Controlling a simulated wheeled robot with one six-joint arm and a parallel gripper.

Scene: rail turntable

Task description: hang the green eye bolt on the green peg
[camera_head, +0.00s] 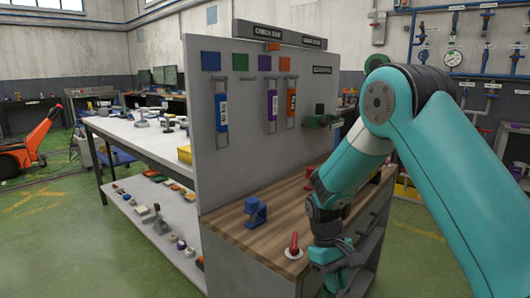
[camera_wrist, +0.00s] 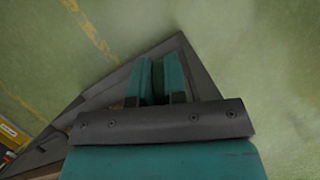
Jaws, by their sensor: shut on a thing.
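A green square (camera_head: 238,62) marks a spot on the grey upright panel. A thin peg or hook (camera_head: 247,78) shows below it with nothing visibly hanging on it. My gripper (camera_head: 332,276) is low at the front right of the wooden bench, well below and right of the green square. In the wrist view my gripper (camera_wrist: 159,80) has its teal fingers close together around a dark green thing, which looks like the green eye bolt (camera_wrist: 158,86). Its ring cannot be made out. In the head view the held thing is too small and covered to tell.
Blue (camera_head: 221,112), purple (camera_head: 272,103) and orange (camera_head: 291,102) items hang on the panel. A blue stand (camera_head: 255,211) and a red-handled part (camera_head: 294,246) are on the wooden bench top (camera_head: 280,213). A dark green fixture (camera_head: 318,120) is on the panel's right part.

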